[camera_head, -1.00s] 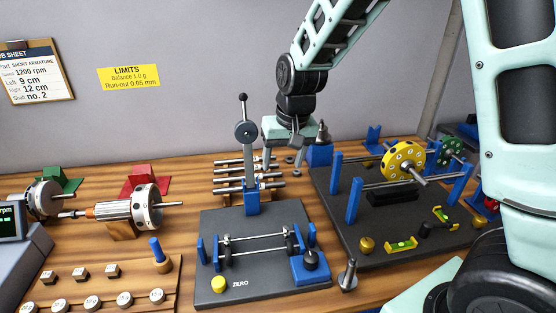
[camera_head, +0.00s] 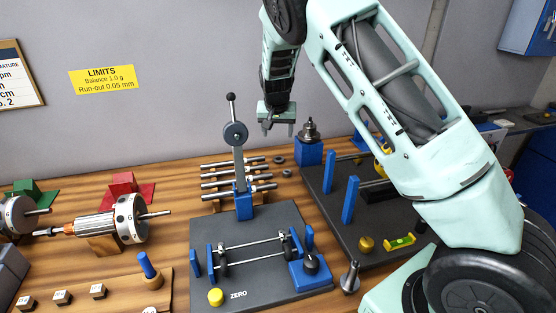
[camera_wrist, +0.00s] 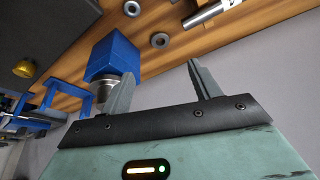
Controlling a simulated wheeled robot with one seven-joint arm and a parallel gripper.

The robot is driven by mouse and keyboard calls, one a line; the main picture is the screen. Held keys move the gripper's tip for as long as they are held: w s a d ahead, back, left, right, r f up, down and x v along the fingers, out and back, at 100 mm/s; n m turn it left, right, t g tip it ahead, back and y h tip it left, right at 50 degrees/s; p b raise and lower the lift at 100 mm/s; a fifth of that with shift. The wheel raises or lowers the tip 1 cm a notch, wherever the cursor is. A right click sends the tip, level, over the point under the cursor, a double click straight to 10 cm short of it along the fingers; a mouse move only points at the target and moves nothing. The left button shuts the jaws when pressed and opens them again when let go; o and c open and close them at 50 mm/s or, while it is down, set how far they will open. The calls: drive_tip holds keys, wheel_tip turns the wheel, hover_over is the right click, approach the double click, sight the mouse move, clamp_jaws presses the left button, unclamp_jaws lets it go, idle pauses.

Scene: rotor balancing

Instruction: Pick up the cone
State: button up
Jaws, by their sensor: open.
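A dark grey metal cone (camera_head: 309,131), stepped with a narrow knobbed top, stands upright on a blue block (camera_head: 308,152) at the back of the table. My gripper (camera_head: 279,130) is open and empty, fingers pointing down, just left of the cone in the head view and apart from it there. In the wrist view, the blue block (camera_wrist: 113,55) and part of the cone (camera_wrist: 122,80) show beside the left finger of my gripper (camera_wrist: 160,73). That finger partly hides the cone, and whether they touch is unclear.
Several shafts (camera_head: 237,176) lie on a rack left of the block, with small rings (camera_head: 286,174) nearby. A lever stand (camera_head: 240,165) rises in front. A dark plate with blue posts (camera_head: 349,200) lies to the right, partly hidden by my arm. A flared metal piece (camera_head: 350,278) stands in front.

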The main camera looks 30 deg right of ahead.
drive_tip(key=p+x, duration=0.2)
drive_tip(key=x, duration=0.7)
drive_tip(key=shift+d+f, duration=0.1)
drive_tip(key=shift+f, duration=0.05)
drive_tip(key=shift+p+x, duration=1.2)
drive_tip(key=shift+x, duration=1.5)
drive_tip(key=c, duration=1.2)
